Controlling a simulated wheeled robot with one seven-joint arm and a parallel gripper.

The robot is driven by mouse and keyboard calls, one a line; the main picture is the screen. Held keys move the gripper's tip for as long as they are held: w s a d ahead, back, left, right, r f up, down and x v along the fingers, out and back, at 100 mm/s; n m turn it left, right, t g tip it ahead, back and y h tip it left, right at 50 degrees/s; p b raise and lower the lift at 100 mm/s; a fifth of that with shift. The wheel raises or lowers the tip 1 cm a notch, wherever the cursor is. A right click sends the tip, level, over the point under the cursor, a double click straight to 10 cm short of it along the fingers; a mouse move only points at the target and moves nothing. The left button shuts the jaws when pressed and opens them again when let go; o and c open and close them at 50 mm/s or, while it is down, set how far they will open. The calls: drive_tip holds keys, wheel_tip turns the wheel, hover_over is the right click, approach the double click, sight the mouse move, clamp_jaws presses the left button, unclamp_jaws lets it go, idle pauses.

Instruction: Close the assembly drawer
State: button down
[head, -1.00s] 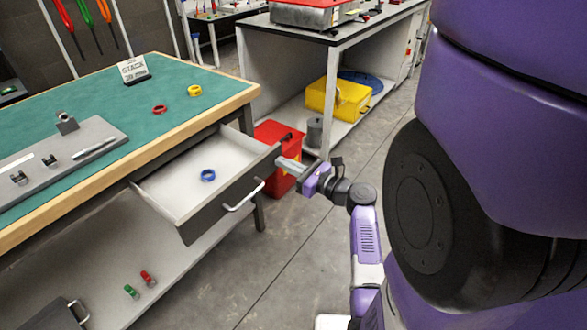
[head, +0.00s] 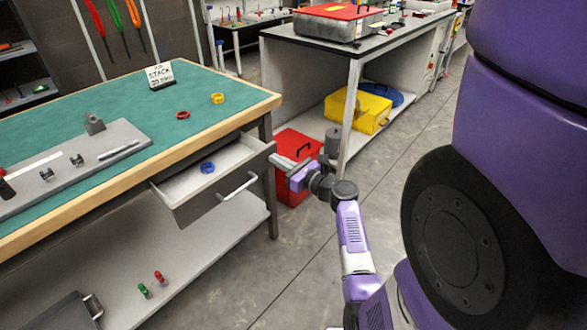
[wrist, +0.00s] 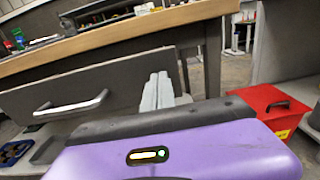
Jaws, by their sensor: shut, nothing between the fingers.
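The assembly drawer (head: 222,191) sticks partly out from under the green-topped workbench, with a blue ring (head: 207,167) lying inside. Its dark front has a silver bar handle (head: 240,186), which also shows at the left in the wrist view (wrist: 72,106). My gripper (head: 274,159) is shut and empty. Its fingertips are at the right end of the drawer front, near the top edge, and appear to touch it. In the wrist view the closed fingers (wrist: 157,92) lie against the drawer front, right of the handle; exact contact is hard to tell.
The workbench top (head: 135,105) holds a red ring, a yellow ring and a grey fixture plate. A red bin (head: 296,168) stands on the floor just behind my gripper. A second bench (head: 357,48) with a yellow box below is at the right. The floor in front is clear.

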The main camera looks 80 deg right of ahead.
sight(248, 150)
drive_tip(key=b+x, duration=0.2)
drive_tip(key=x, duration=1.2)
drive_tip(key=shift+w+b, duration=0.25)
drive_tip(key=shift+b, duration=0.05)
drive_tip(key=shift+w+r, duration=0.15)
drive_tip(key=shift+w, duration=0.05)
drive_tip(key=shift+w, duration=0.1)
